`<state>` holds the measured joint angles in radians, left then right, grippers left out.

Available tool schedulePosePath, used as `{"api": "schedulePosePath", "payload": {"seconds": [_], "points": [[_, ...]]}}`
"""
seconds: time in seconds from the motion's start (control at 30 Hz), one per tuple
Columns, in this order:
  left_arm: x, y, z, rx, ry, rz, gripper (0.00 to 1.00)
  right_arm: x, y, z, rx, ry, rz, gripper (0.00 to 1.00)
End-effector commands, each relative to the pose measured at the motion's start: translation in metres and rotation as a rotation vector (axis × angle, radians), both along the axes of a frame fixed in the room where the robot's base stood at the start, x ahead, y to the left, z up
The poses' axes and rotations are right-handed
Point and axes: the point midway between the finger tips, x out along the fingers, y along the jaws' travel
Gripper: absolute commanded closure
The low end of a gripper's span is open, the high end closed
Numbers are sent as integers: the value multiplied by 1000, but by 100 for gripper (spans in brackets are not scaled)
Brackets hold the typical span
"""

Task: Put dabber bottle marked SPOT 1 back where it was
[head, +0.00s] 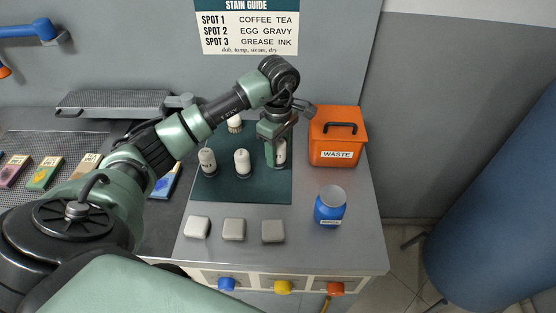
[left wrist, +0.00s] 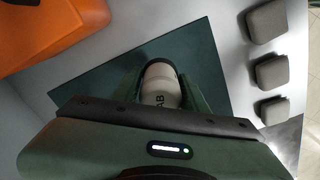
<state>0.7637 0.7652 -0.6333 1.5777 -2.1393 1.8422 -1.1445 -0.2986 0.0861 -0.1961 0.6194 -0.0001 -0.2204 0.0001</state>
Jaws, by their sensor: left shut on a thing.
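My left gripper (head: 277,152) is shut on a white bottle (head: 281,153) at the right side of the dark green mat (head: 222,193). In the left wrist view the bottle (left wrist: 160,85) stands between the fingers, with the letters "AB" showing; its spot number cannot be read. Whether its base touches the mat cannot be told. Two similar white bottles stand on the mat to the left, one at the left edge (head: 207,161) and one in the middle (head: 242,162); their small marks are too small to read surely. My right gripper is not in view.
An orange WASTE bin (head: 335,150) stands right of the mat, close to the gripper. A blue jar (head: 329,208) and several grey blocks (head: 233,230) are in front. A stain guide (head: 247,28) hangs on the wall.

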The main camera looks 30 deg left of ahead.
Motion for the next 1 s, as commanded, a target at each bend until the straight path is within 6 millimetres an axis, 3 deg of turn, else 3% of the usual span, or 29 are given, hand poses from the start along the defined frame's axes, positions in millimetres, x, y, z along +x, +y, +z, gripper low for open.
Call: {"api": "schedulePosePath", "payload": {"seconds": [0.17,0.4,0.8,0.83,0.9,1.0], "points": [[0,0,-11,-1,1,0,97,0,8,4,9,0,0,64],[-1,0,-44,0,2,0,97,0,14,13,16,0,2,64],[0,0,-52,1,-2,-1,97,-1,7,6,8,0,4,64],[0,0,-50,1,-2,-1,48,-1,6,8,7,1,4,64],[0,0,-50,0,-1,-1,35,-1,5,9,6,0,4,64],[0,0,-50,0,-1,-1,35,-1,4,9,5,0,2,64]]}}
